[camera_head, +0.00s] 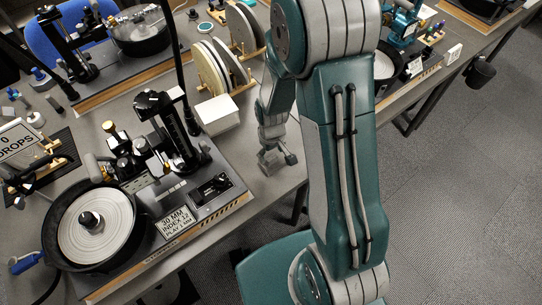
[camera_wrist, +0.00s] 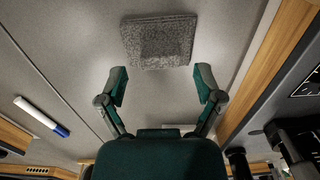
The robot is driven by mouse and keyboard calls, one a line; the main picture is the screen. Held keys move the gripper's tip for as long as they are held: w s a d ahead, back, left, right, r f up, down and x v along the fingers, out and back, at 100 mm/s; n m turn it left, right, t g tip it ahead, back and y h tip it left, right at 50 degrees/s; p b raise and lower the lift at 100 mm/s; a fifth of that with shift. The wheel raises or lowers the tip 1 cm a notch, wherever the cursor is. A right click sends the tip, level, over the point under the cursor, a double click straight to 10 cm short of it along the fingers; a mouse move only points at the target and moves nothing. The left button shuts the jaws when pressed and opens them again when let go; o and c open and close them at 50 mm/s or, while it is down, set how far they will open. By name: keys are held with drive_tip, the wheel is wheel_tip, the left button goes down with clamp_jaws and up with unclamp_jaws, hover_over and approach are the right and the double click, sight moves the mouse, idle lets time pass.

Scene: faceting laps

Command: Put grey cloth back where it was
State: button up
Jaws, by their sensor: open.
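The grey cloth (camera_wrist: 158,40) is a small, roughly square, textured piece lying flat on the grey tabletop, at the top middle of the wrist view. My gripper (camera_wrist: 161,84) is open and empty, its two fingers spread wide. The fingertips show just below the cloth in that view, apart from it; the height between them and the table is hard to tell. In the head view my gripper (camera_head: 277,150) is low over the table near its right edge, beside my upper arm. A small grey patch there may be the cloth, but I cannot tell.
A faceting machine with a round lap (camera_head: 95,226) stands at front left. A white box (camera_head: 217,114) and upright discs (camera_head: 210,68) stand left of my gripper. A white marker with a blue cap (camera_wrist: 41,116) lies on the table. A wood-edged base (camera_wrist: 262,72) borders the right.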

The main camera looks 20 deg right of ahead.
wheel_tip(320, 180, up, 10)
wheel_tip(320, 180, up, 14)
drive_tip(key=m+t, duration=0.2)
drive_tip(key=t, duration=0.1)
hover_over(271, 157)
drive_tip(key=s, duration=0.6)
drive_tip(key=s+r+m+t, duration=0.1)
drive_tip(key=s+r+t, duration=0.1)
drive_tip(key=s+r, duration=0.5)
drive_tip(key=shift+s+m+t, duration=0.3)
drive_tip(key=shift+s+t, duration=0.1)
drive_tip(key=shift+s, duration=0.3)
